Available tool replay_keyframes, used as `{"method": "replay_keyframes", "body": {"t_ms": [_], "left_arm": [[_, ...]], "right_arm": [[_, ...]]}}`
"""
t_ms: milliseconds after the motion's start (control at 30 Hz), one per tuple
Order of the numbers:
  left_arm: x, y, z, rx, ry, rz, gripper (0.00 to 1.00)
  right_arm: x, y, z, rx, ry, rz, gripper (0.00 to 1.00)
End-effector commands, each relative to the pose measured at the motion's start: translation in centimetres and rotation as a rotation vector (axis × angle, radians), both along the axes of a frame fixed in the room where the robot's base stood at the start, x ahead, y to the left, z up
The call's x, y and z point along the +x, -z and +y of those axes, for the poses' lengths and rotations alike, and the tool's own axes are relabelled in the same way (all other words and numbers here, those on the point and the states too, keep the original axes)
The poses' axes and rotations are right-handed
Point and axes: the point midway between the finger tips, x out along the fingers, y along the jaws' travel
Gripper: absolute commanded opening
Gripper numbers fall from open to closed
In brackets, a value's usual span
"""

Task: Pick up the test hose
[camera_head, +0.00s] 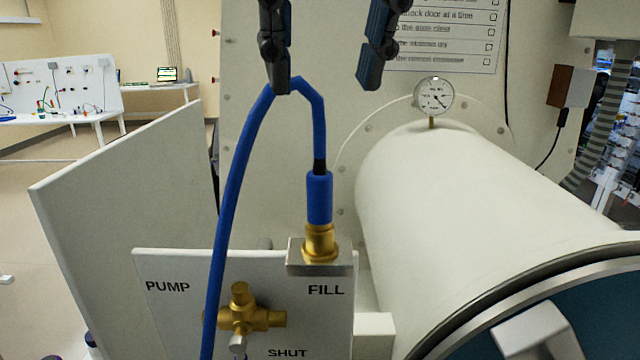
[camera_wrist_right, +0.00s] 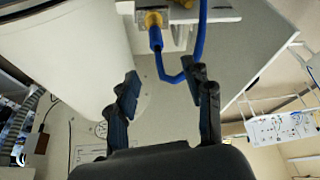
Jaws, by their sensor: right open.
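The blue test hose (camera_head: 232,170) rises from a brass fitting (camera_head: 320,243) at the FILL port, bends over in a loop, and runs down to the left past the valve. A thicker blue sleeve (camera_head: 319,197) covers its end at the fitting. My right gripper (camera_head: 325,85) is open at the top of the head view, its left fingertip overlapping the top of the loop. In the right wrist view the hose (camera_wrist_right: 201,32) bends close ahead of the open fingertips (camera_wrist_right: 163,85). I cannot tell whether it touches a finger. My left gripper is not in view.
A white panel (camera_head: 168,315) marked PUMP, FILL and SHUT carries a brass valve (camera_head: 250,318) beside the hose. A large white cylinder (camera_head: 450,190) with a round gauge (camera_head: 434,96) stands to the right. A white side plate (camera_head: 130,205) stands left.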

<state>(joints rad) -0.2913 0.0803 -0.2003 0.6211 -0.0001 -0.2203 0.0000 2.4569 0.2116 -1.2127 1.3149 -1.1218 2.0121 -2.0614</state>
Motion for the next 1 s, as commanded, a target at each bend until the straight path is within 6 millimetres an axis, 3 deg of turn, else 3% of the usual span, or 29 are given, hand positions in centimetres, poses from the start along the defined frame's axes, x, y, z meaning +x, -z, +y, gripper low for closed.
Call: {"method": "replay_keyframes", "body": {"t_ms": [100,233,367,633,800,1000], "left_arm": [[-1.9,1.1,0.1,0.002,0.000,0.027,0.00],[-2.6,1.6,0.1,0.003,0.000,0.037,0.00],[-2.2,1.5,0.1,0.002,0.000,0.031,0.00],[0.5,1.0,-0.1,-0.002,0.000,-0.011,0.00],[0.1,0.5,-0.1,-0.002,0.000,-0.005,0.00],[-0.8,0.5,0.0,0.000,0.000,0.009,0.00]], "right_arm": [[1.0,2.7,0.2,0.000,-0.002,0.006,0.51],[1.9,5.0,0.5,0.002,-0.002,0.007,0.51],[2.6,6.4,0.6,0.002,0.001,0.005,0.51],[3.5,8.3,0.5,0.004,0.001,0.004,0.51],[4.5,10.7,0.4,0.003,0.000,0.006,0.51],[4.9,11.9,0.6,0.005,0.000,0.005,0.51]]}}
